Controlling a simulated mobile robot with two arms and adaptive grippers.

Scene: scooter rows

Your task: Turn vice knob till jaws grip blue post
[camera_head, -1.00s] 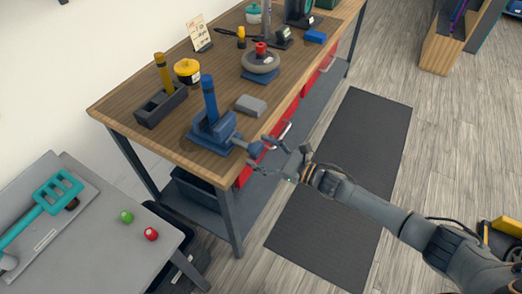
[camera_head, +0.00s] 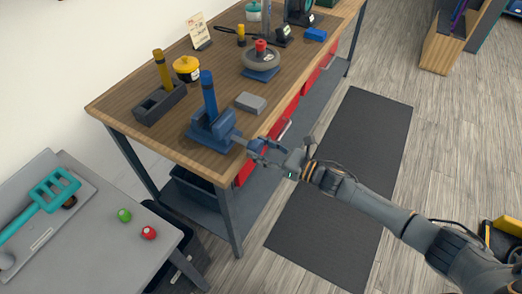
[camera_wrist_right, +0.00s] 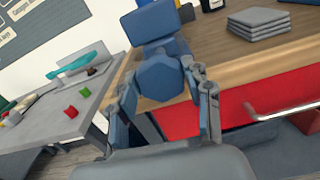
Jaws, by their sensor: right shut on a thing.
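The blue vice (camera_head: 212,131) stands at the near corner of the wooden workbench. The vice's blue knob (camera_wrist_right: 161,78) faces my right wrist camera. My right gripper (camera_head: 258,147) is at the bench's front edge, shut on the knob, with one finger on each side of it in the wrist view. The vice body (camera_wrist_right: 155,22) is behind the knob there. My left gripper is not in view.
A grey folded stack (camera_head: 250,102) lies right of the vice. A dark block with a yellow post (camera_head: 162,68) stands behind it. Red drawers (camera_head: 280,130) are under the bench front. A grey side table (camera_head: 100,235) stands at left.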

